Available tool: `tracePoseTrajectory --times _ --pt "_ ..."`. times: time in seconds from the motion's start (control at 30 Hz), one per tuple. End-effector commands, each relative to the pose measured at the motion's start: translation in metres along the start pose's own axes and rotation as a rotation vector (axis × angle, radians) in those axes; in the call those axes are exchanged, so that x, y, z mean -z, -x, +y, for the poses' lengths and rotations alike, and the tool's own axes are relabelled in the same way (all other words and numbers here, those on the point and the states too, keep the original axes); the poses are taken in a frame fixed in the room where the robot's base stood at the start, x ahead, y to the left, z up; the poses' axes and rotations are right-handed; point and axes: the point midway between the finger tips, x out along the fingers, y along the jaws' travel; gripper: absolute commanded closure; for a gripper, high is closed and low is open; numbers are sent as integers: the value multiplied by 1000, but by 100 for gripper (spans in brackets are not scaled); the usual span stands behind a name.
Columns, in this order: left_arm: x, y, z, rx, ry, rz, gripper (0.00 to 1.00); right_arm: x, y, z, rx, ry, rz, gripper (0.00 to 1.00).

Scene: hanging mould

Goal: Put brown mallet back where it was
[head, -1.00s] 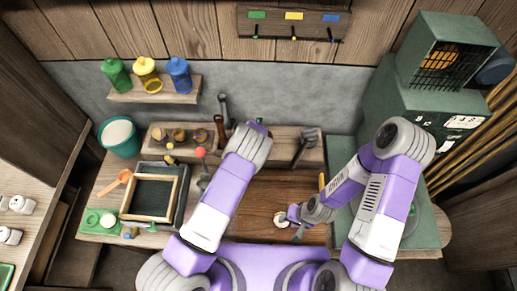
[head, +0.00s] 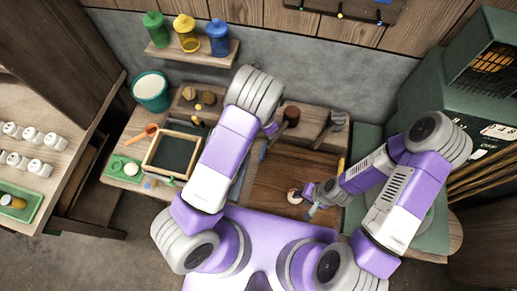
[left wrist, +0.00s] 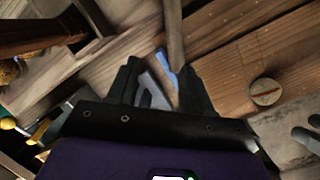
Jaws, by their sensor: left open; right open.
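The brown mallet (head: 291,114), with a dark round head, is at the wooden rack behind the board in the head view. Its handle slants down-left toward my left gripper (head: 270,131), which is mostly hidden by my left arm. In the left wrist view, my left gripper (left wrist: 160,90) is open. A brown handle (left wrist: 175,35), probably the mallet's, reaches between its fingertips; I cannot tell if they touch it. My right gripper (head: 314,203) is open over the board's right side, beside a small pale round piece (head: 294,197).
A grey-headed mallet (head: 337,120) stands right of the brown one. The brown board (head: 285,180) is mostly clear. A green machine (head: 480,90) stands at right.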

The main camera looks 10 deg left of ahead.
Motion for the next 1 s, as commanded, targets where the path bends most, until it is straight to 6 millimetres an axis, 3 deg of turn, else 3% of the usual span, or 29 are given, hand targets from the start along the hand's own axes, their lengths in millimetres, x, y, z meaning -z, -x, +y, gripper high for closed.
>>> tracePoseTrajectory --times 0.03,0.2,0.4,0.6,0.7,1.0 --pt "33 -10 -4 25 -123 45 50 0 0 0 0 0 0 57" --pt "112 -25 -33 134 -671 95 50 0 0 0 0 0 0 57" --pt "165 -20 -80 237 -1312 -30 50 0 0 0 0 0 0 57" --pt "179 0 -124 198 -1856 -259 50 0 0 0 0 0 0 57" --pt "179 8 -136 149 -2018 -340 50 0 0 0 0 0 0 57" --pt "177 15 -144 102 -2134 -395 50 0 0 0 0 0 0 57"
